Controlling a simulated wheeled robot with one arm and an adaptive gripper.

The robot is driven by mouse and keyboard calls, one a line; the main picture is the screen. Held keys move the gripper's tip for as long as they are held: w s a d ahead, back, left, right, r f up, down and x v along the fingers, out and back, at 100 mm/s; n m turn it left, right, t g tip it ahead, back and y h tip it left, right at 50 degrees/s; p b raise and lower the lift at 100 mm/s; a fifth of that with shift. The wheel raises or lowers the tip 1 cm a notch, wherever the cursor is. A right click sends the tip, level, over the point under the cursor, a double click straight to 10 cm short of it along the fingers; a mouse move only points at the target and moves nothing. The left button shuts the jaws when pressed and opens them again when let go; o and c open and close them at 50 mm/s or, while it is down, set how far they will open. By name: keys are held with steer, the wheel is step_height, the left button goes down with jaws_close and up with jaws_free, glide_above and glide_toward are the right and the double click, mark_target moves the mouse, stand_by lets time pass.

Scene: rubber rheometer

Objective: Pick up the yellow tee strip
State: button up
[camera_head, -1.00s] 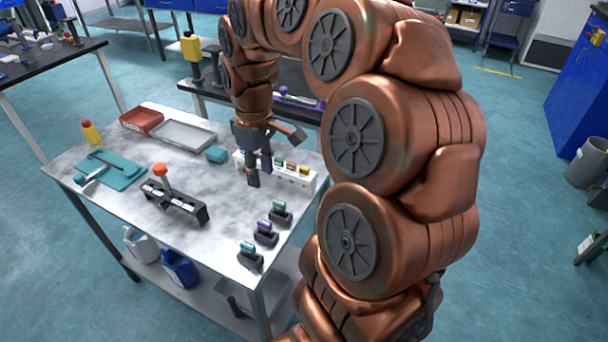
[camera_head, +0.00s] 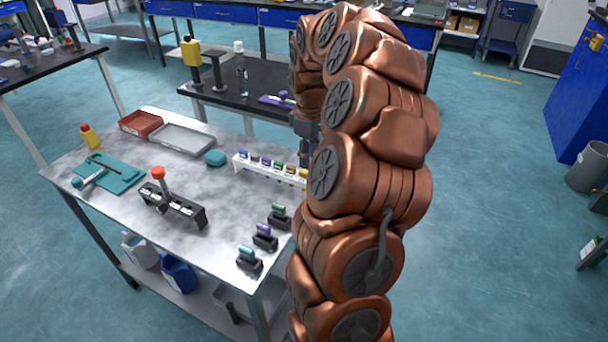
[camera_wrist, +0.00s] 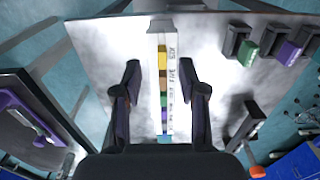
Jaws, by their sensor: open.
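The yellow tee strip (camera_head: 303,173) sits at the right end of the white rack (camera_head: 240,163), partly beside my arm in the head view. In the wrist view, the yellow strip (camera_wrist: 163,57) is at the far end of a row of coloured strips in the white rack (camera_wrist: 176,115). My gripper (camera_wrist: 159,70) is open and empty. Its two fingers lie on either side of the rack in the picture, with the yellow strip just ahead between the fingertips. I cannot tell the height between them. In the head view my gripper is mostly hidden behind my arm.
Several small dark holders (camera_head: 265,240) with coloured pieces stand near the table's right edge. A black stand (camera_head: 174,205) with a red-topped tool, a teal block (camera_head: 215,158), a grey tray (camera_head: 183,138) and a teal mat (camera_head: 112,176) occupy the left and back of the table.

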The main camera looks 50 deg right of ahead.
mark_target(306, 172)
steer(key=shift+w+a+f+p, duration=0.2)
steer(key=shift+f+p, duration=0.15)
steer(key=shift+f, duration=0.95)
steer(key=shift+w+a+f+p, duration=0.15)
steer(key=shift+f+p, duration=0.2)
steer(key=shift+f, duration=0.9)
steer(key=shift+d, duration=0.1)
jaws_close()
